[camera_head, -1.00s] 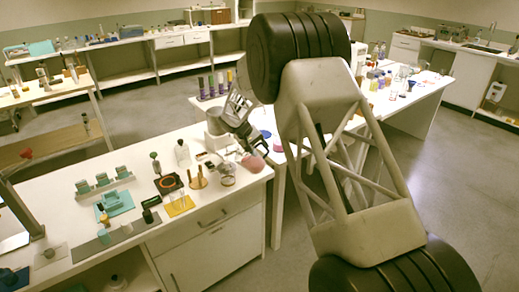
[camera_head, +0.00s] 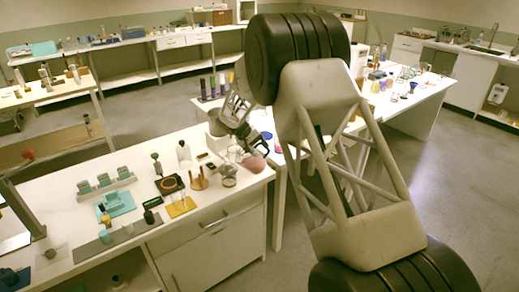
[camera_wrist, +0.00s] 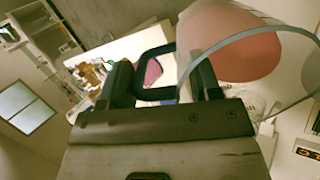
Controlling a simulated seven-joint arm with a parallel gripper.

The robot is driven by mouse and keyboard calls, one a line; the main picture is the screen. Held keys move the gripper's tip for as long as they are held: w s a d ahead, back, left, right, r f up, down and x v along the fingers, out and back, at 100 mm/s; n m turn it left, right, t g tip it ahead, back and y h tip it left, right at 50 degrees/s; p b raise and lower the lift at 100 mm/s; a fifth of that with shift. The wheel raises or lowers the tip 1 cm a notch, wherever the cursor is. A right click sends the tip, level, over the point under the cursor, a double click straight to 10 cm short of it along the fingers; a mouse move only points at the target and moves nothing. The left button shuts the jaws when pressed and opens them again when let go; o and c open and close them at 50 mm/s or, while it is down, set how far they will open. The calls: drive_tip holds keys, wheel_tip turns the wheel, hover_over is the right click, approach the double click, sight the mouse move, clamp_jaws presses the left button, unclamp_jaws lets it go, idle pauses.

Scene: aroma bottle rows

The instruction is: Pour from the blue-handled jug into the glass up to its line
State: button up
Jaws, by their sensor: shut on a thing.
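My gripper (camera_wrist: 161,88) is shut on the dark blue loop handle (camera_wrist: 155,48) of a clear jug (camera_wrist: 238,42). The jug's body, with pink liquid (camera_wrist: 232,50) in it, fills the upper right of the wrist view. In the head view the jug's pink liquid (camera_head: 254,163) shows small at the right end of the near counter, beside my gripper (camera_head: 243,147). A clear round glass vessel (camera_head: 228,171) stands on the counter just left of it. I cannot tell whether this is the glass with the line, and no line can be made out.
A black mat with an orange ring (camera_head: 171,184), a wooden stand (camera_head: 198,180) and a white bottle (camera_head: 184,153) stand left of the jug. Further left are small bottles and a teal tray (camera_head: 116,204). The counter's front edge is close to the jug.

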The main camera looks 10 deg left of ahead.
drive_tip(key=shift+s+a+r+t+h, duration=0.25)
drive_tip(key=shift+a+r+h, duration=0.15)
drive_tip(key=shift+r+h, duration=0.15)
drive_tip(key=shift+s+a+r+t+h, duration=0.2)
drive_tip(key=shift+a+r+t+h, duration=0.15)
drive_tip(key=shift+r+h, duration=0.2)
drive_tip(key=shift+s+a+r+t+h, duration=0.2)
drive_tip(key=shift+a+r+h, duration=0.2)
drive_tip(key=shift+r+h, duration=0.15)
idle(4.0)
drive_tip(key=shift+s+a+t+h, duration=0.15)
drive_tip(key=shift+a+t+h, duration=0.1)
drive_tip(key=shift+a+t, duration=0.05)
idle(2.0)
